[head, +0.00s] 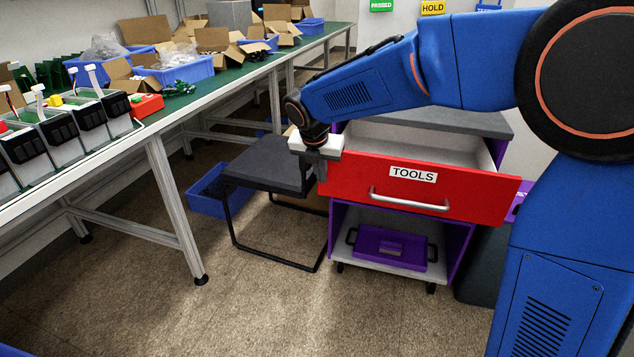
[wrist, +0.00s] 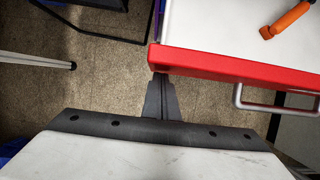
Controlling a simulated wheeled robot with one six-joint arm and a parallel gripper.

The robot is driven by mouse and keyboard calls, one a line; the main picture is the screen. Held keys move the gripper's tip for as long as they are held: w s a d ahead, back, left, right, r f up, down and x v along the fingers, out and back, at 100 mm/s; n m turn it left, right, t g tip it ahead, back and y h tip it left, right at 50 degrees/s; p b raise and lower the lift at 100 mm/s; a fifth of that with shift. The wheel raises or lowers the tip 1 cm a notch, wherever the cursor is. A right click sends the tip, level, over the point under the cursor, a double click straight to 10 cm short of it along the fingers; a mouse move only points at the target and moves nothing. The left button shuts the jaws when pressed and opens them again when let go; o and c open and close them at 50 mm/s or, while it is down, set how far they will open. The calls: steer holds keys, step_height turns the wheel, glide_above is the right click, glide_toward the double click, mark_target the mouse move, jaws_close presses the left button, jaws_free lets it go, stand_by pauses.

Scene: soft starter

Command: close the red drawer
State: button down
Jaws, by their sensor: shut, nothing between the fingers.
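The red drawer (head: 340,178) with a TOOLS label and a silver bar handle (head: 408,199) stands pulled out of a grey-topped purple cabinet (head: 454,242). In the wrist view the red front's top edge (wrist: 235,69) runs to the right, with the white drawer inside behind it and the handle (wrist: 270,102) in front. My gripper (head: 318,168) is at the left end of the drawer front. Its shut, empty fingers (wrist: 160,82) point at the front's left corner, close to or touching it; I cannot tell which.
An orange-handled tool (wrist: 286,20) lies in the drawer. A black chair (head: 268,165) stands left of the cabinet, with a blue bin (head: 205,195) beyond. A long workbench (head: 165,106) with boxes runs along the left. The floor in front is clear.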

steer(key=w+d, duration=0.2)
steer(key=w, duration=0.5)
steer(key=w+d, duration=0.2)
steer(key=w, duration=0.4)
steer(key=w+d, duration=0.2)
steer(key=w, duration=0.5)
steer(key=shift+w+d, duration=0.3)
steer(key=shift+d, duration=0.05)
steer(key=shift+s, duration=0.1)
steer(key=shift+a, duration=0.1)
